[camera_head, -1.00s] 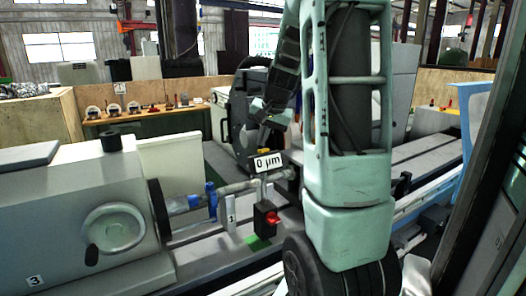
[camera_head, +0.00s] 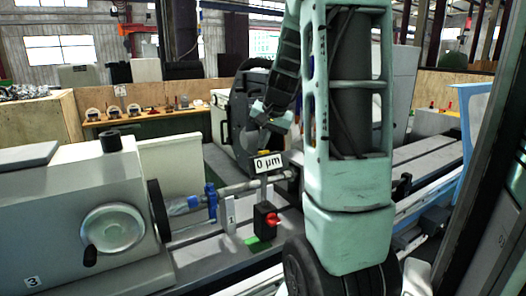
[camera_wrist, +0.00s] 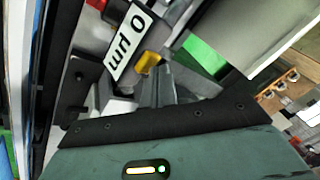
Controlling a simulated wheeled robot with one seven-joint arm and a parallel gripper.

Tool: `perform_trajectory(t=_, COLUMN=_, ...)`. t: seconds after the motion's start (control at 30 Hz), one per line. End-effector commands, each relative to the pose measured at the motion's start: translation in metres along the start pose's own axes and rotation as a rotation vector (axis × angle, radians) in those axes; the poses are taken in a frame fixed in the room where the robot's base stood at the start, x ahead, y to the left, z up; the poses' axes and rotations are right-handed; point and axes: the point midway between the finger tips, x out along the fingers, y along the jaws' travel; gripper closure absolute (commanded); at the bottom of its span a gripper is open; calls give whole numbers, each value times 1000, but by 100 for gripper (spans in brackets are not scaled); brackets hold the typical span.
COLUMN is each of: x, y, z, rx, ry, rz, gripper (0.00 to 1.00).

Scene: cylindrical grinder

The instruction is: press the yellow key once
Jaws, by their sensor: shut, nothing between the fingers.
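The yellow key (camera_wrist: 149,64) is a small block beside the white "0 µm" display (camera_wrist: 130,41) in the wrist view. My gripper (camera_wrist: 160,76) is shut and empty, with its grey fingertips right at the lower edge of the key. I cannot tell whether they touch it. In the head view, my gripper (camera_head: 265,136) points down just above the display (camera_head: 268,163).
A red switch (camera_head: 272,219) on a black box stands below the display. A grinder head with a handwheel (camera_head: 113,229) is at the left. A shaft with a blue clamp (camera_head: 211,199) runs beside the display. The machine bed (camera_head: 425,151) extends right.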

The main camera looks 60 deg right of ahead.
Motion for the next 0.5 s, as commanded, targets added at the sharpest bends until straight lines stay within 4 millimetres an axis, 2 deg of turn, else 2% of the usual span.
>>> perform_trajectory(t=0.5, x=-4, y=-2, z=-2, rx=-1, ry=0, rz=0, gripper=100)
